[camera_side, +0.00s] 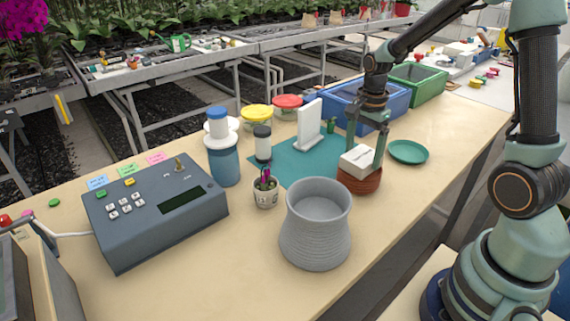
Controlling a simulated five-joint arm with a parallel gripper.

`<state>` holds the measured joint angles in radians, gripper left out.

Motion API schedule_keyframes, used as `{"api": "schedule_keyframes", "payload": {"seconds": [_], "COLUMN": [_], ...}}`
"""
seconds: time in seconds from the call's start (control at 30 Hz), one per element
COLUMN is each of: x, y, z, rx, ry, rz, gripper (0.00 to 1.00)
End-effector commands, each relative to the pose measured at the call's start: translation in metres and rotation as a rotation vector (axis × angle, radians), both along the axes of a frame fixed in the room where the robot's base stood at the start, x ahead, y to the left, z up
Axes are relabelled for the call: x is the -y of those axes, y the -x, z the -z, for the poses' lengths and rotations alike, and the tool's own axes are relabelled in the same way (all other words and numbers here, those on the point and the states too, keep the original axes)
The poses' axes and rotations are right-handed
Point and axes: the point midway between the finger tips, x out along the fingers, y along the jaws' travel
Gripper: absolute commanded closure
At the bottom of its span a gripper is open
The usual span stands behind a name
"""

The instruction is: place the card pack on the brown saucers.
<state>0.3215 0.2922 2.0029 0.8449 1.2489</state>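The card pack (357,159) is a small white box with faint print on its front. It is at the top of the brown saucers (359,183), a round reddish-brown stack on the table right of centre. The pack looks level, and its underside is hidden, so I cannot tell whether it rests fully on them. My gripper (366,155) points down from above, with one finger behind the pack and the other against its right side. It appears shut on the pack.
A grey ribbed pot (316,226) stands in front. A green saucer (408,152) lies to the right. A white upright panel (309,125) stands on the teal mat (293,160) behind. Blue (345,107) and green (418,84) bins are at the back. The front right table is clear.

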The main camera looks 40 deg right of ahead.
Motion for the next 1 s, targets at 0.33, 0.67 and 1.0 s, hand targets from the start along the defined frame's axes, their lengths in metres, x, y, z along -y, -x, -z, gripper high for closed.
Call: {"api": "schedule_keyframes", "payload": {"seconds": [0.33, 0.67, 1.0], "x": [0.000, 0.000, 0.000], "y": [0.000, -0.001, 0.000], "z": [-0.003, -0.058, -0.114], "rx": [0.000, 0.006, 0.001], "ry": [0.000, 0.002, 0.000], "rz": [0.000, 0.000, 0.000], "gripper": [0.00, 0.00, 0.00]}}
